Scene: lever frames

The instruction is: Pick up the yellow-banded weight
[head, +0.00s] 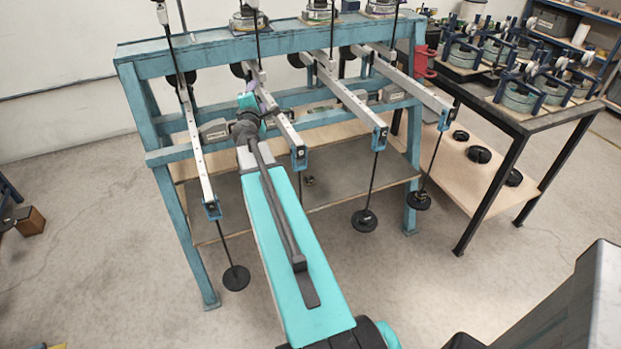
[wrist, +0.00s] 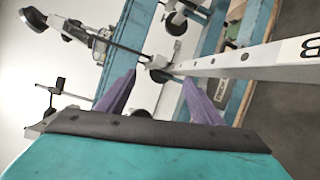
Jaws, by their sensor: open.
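I cannot make out a weight with a clear yellow band in either view. Black disc weights hang on rods from the lever frame: one at left (head: 236,278), one at centre right (head: 364,220) and one at right (head: 419,200). My gripper (wrist: 159,77) shows in the wrist view with its two purple fingers spread and nothing held between them. A pale lever beam (wrist: 245,66) and a dark rod lie beyond the fingertips. In the head view my gripper is by the second beam (head: 284,124), partly hidden behind my own arm.
The blue lever frame (head: 155,160) carries several beams and has a low shelf (head: 345,172). At right, a table (head: 470,92) holds several blue-framed devices, with dark discs on its lower shelf (head: 500,190). Open floor (head: 120,270) lies at the left.

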